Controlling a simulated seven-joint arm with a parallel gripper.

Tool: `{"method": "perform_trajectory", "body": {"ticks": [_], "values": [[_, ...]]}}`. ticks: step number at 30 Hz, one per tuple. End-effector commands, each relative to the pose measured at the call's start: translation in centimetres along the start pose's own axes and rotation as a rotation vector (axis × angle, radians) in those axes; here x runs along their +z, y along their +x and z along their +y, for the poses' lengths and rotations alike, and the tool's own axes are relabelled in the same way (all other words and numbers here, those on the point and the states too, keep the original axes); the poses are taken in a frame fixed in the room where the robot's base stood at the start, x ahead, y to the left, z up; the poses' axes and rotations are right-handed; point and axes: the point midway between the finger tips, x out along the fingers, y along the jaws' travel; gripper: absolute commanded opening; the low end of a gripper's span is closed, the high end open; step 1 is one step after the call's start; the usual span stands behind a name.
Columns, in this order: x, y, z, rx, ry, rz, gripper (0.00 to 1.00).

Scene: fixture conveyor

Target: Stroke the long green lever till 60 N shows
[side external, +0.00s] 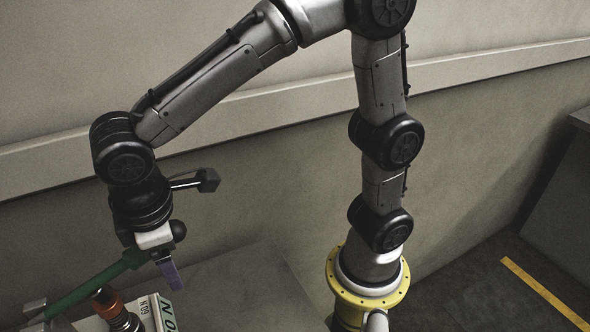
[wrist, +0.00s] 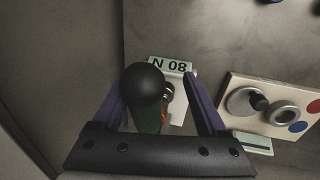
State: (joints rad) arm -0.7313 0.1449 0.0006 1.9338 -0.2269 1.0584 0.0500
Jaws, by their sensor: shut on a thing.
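The long green lever (side external: 92,286) rises from the lower left in the side view to my gripper (side external: 168,268). A black ball (side external: 179,231) shows at its end. In the wrist view the black ball (wrist: 142,83) stands between my two purple fingers, with the green shaft (wrist: 150,121) below it. My gripper (wrist: 154,90) is shut on the lever near the ball. A pale readout (wrist: 170,65) shows "N 08" in the wrist view, seemingly upside down, so 80 N. The readout (side external: 166,312) is cut off in the side view. A smaller marking (side external: 145,306) beside it looks like 60 N, upside down.
An orange and dark metal fitting (side external: 106,300) stands beside the lever. A pale panel (wrist: 238,84) with round metal parts and red and blue discs lies at right in the wrist view. A wall (side external: 250,160) rises behind. Grey surface (side external: 235,295) right of the readout is bare.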

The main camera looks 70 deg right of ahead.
Motion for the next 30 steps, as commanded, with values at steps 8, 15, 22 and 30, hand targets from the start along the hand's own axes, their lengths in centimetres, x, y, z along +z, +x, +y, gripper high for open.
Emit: {"method": "perform_trajectory", "body": {"ticks": [8, 15, 22, 30], "values": [[0.0, -5.1, -0.2, -0.004, 0.002, 0.001, 0.69], [0.0, -9.5, -0.3, -0.007, 0.001, 0.004, 0.69], [0.8, -12.2, 1.6, -0.006, 0.053, 0.015, 0.69], [4.0, -13.1, 5.3, -0.002, 0.173, 0.043, 0.69]]}}
